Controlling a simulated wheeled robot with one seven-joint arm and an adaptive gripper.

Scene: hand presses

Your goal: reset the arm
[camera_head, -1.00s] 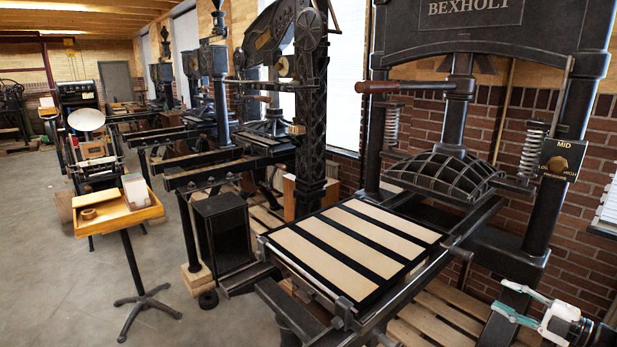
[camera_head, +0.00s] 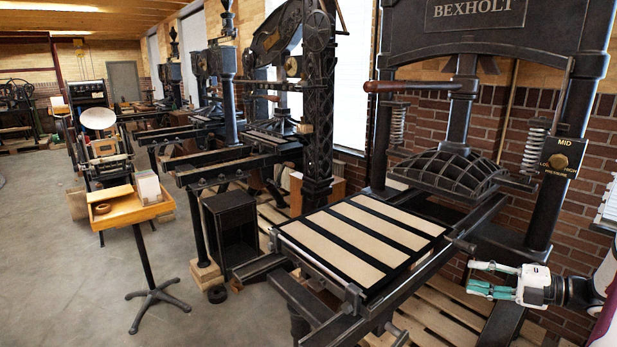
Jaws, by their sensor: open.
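My gripper (camera_head: 480,278) is at the lower right, white with pale green fingers. Its fingers point left and stand apart, with nothing between them. It is in front of the right side of the large black hand press (camera_head: 477,13) marked BEXHOLT. The press bed (camera_head: 352,240), with pale strips between black bars, lies to the left of my gripper. Part of my arm is cut off by the right edge of the picture.
A wood-handled lever (camera_head: 405,86) crosses the press, and a pressure dial (camera_head: 558,161) reading MID is on its right post. A wooden tray stand (camera_head: 128,210) is at the left. More presses stand behind. Grey floor (camera_head: 60,270) is open at the left.

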